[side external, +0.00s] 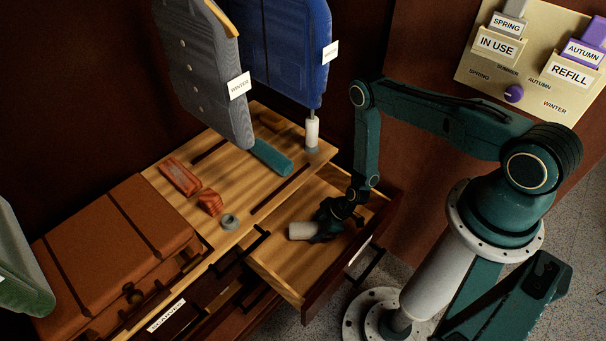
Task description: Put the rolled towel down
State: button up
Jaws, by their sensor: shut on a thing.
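A pale rolled towel (303,230) lies on its side low in the open wooden drawer (285,267). My gripper (320,228) is shut on the towel's right end. The towel's left part sticks out of the jaws. I cannot tell whether the towel touches the drawer floor. The drawer floor around it looks bare.
The wooden top (236,160) holds a teal roll (270,158), a red-brown folded item (180,177), a striped orange item (210,202) and a grey ring (230,222). A brown suitcase (120,240) is at left. Grey (205,70) and blue (285,45) garments hang above.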

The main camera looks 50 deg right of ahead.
jog(key=shift+f, duration=0.4)
jog(key=shift+f, duration=0.1)
jog(key=o, duration=1.1)
jog(key=shift+c, duration=0.2)
jog(key=shift+v, duration=0.85)
jog(key=shift+s+d+r, duration=0.15)
jog(key=shift+r, duration=1.95)
jog(key=shift+s+d+r, duration=0.15)
jog(key=shift+r, duration=1.95)
jog(key=shift+w, duration=0.1)
